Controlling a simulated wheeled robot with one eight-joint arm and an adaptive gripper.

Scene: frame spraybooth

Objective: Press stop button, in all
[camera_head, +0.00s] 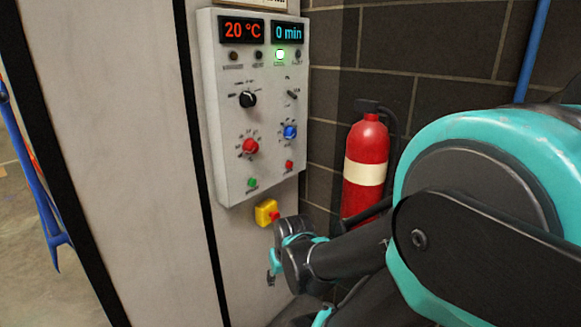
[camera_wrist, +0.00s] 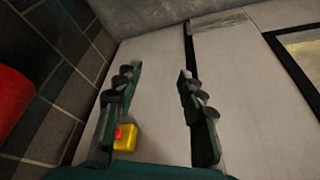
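The grey-white control panel (camera_head: 228,110) hangs on the booth wall in the head view, with a small red button (camera_head: 289,165) at its lower right and a small green button (camera_head: 252,182) at its lower left. Below it is a yellow box (camera_head: 266,212) with a red button (camera_head: 275,216). My gripper (camera_wrist: 157,75) is open and empty, with two dark fingers apart in the wrist view. In the head view my arm's end is just below and right of the yellow box; the fingertips are unclear there. The yellow box (camera_wrist: 126,143) also shows in the wrist view, beside the left finger.
A red fire extinguisher (camera_head: 367,150) stands against the brick wall (camera_head: 430,50), right of the panel and close to my arm. The white booth wall (camera_head: 120,120) is bare.

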